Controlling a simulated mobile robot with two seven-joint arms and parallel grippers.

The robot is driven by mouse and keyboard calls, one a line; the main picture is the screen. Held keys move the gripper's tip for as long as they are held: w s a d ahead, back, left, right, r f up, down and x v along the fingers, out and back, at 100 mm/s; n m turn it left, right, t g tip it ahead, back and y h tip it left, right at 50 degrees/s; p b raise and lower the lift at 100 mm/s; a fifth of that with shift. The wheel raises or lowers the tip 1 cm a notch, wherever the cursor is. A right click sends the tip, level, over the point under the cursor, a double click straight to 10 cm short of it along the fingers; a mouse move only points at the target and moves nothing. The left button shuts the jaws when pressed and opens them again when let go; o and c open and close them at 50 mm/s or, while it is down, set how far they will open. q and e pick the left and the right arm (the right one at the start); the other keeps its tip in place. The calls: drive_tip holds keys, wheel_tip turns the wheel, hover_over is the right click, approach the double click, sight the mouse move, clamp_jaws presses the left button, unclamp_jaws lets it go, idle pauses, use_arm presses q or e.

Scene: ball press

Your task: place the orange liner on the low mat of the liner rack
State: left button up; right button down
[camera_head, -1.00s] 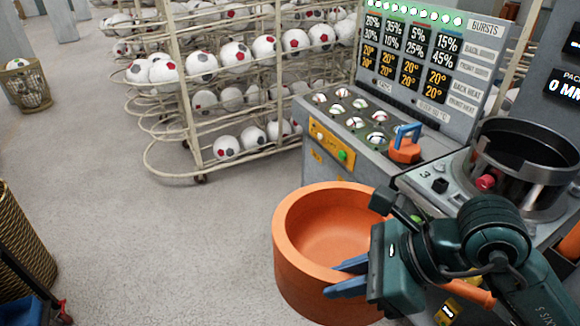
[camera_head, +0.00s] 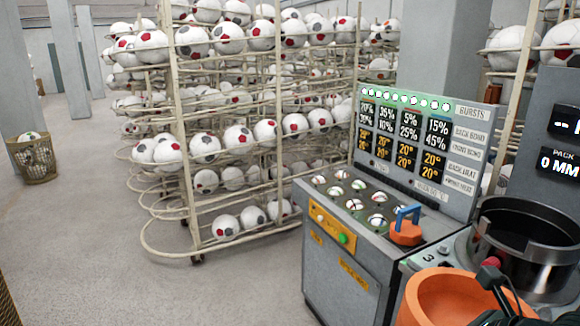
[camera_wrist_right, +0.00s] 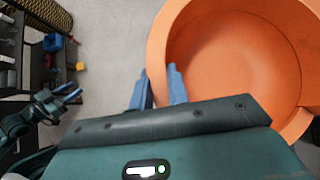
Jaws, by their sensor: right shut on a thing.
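The orange liner (camera_head: 452,297) is a wide round open bowl-like ring at the bottom right of the head view, partly cut off by the frame edge. It fills the upper right of the right wrist view (camera_wrist_right: 235,55). My right gripper (camera_wrist_right: 156,75) is shut on its wall, with one blue finger inside and one outside. In the head view only dark parts of the right arm show at the bottom edge. My left gripper (camera_wrist_right: 68,93) shows at the left of the wrist view, blue fingers apart and empty, far from the liner. I cannot make out the low mat.
A grey control console (camera_head: 345,250) and a black round press pot (camera_head: 525,240) stand close behind the liner. A wire rack of footballs (camera_head: 190,180) stands at the back. A dark shelf (camera_wrist_right: 38,75) shows at the wrist view's left.

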drive_tip(key=shift+a+r, duration=0.15)
drive_tip(key=shift+a, duration=0.85)
drive_tip(key=shift+a+r, duration=0.1)
drive_tip(key=shift+a, duration=1)
idle(0.6)
drive_tip(key=shift+n+g+y, duration=0.7)
drive_tip(key=shift+n+y, duration=0.05)
drive_tip(key=shift+n, duration=0.55)
drive_tip(key=shift+n+g+y, duration=0.7)
drive_tip(key=shift+n+y, duration=0.05)
drive_tip(key=shift+n, duration=0.55)
